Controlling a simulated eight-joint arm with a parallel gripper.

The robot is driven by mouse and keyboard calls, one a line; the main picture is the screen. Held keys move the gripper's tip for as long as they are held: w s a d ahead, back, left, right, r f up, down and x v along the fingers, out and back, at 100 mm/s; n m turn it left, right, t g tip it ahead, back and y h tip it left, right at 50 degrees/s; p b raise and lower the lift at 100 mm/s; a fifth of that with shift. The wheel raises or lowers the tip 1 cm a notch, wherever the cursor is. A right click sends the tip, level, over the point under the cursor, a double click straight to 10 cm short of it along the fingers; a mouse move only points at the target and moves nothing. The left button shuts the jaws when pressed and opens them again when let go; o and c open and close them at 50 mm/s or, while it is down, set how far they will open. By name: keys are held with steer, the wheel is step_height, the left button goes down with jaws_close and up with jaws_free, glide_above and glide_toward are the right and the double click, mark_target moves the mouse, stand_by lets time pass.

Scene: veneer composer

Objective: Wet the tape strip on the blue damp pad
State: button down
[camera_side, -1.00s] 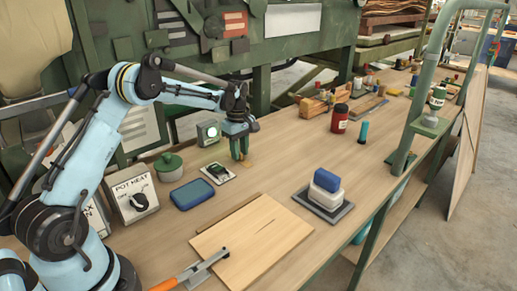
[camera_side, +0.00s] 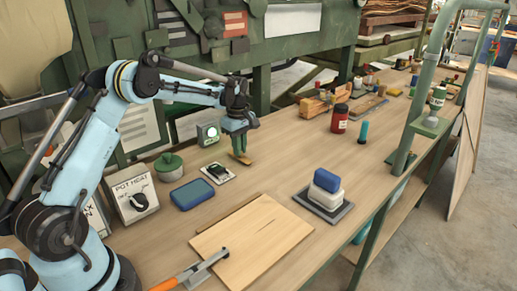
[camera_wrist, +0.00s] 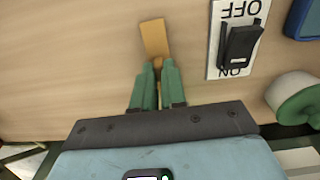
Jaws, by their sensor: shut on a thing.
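My gripper (camera_side: 239,151) is shut on the tan tape strip (camera_side: 245,160), pointing down over the bench toward the back. In the wrist view the green fingers (camera_wrist: 158,66) pinch the near end of the strip (camera_wrist: 155,38), and its free end sticks out ahead. The strip is close to the bench top; whether it touches is hard to tell. The blue damp pad (camera_side: 192,194) lies flat on the bench, left of and nearer than the gripper. Its corner shows at the upper right of the wrist view (camera_wrist: 304,20).
A switch plate (camera_side: 217,173) lies between gripper and pad. A green lidded pot (camera_side: 168,166) and a pot heat box (camera_side: 134,198) stand to the left. A veneer sheet (camera_side: 252,243) lies in front. A blue-and-white block (camera_side: 325,188) sits on a grey tray right.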

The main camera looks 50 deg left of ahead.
steer(key=shift+r, duration=2.4)
steer(key=shift+s+r, duration=0.15)
steer(key=shift+s, duration=0.05)
steer(key=s+d+r, duration=0.1)
steer(key=s+d, duration=0.1)
steer(key=s, duration=0.8)
steer(key=s+d+r, duration=0.2)
steer(key=s+d, duration=0.1)
steer(key=s, duration=0.7)
steer(key=shift+a+f, duration=0.1)
steer(key=shift+f, duration=3.05)
steer(key=shift+f, duration=0.55)
steer(key=shift+r, duration=0.1)
